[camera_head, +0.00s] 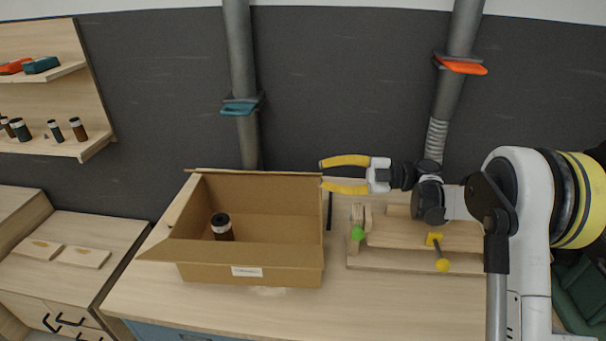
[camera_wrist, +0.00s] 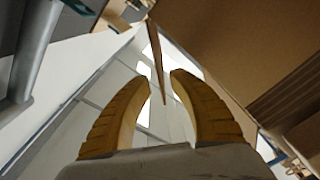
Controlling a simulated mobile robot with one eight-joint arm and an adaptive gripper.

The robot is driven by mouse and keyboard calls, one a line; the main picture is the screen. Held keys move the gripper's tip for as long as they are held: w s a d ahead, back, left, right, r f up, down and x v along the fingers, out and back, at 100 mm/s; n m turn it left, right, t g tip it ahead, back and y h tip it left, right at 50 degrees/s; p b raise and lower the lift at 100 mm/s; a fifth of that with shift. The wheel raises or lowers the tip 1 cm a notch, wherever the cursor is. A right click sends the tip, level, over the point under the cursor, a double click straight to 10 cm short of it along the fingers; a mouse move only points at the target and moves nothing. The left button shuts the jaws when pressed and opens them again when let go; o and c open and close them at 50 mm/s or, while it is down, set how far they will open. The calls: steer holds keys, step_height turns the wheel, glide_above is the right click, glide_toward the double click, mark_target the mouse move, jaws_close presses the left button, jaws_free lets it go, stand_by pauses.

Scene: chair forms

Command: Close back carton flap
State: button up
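An open brown carton (camera_head: 252,272) stands on the workbench with a dark bottle (camera_head: 221,228) inside it. The carton's back flap (camera_head: 255,173) shows only as a thin strip along the back rim, so its exact angle is hard to tell. My gripper (camera_head: 321,175) has yellow fingers spread apart and points left at the carton's back right corner. In the wrist view my gripper (camera_wrist: 160,85) is open, with a thin brown edge (camera_wrist: 157,55) between and beyond the fingertips. Whether it touches a finger cannot be told. Brown cardboard (camera_wrist: 245,40) fills the upper right there.
A wooden fixture (camera_head: 420,262) with green and yellow knobs stands right of the carton. Grey pipes (camera_head: 241,60) run up the dark wall behind. A shelf (camera_head: 60,150) with small bottles hangs at left. The bench front (camera_head: 180,300) is clear.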

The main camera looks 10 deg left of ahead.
steer(key=shift+w+d, duration=0.15)
steer(key=shift+d, duration=0.9)
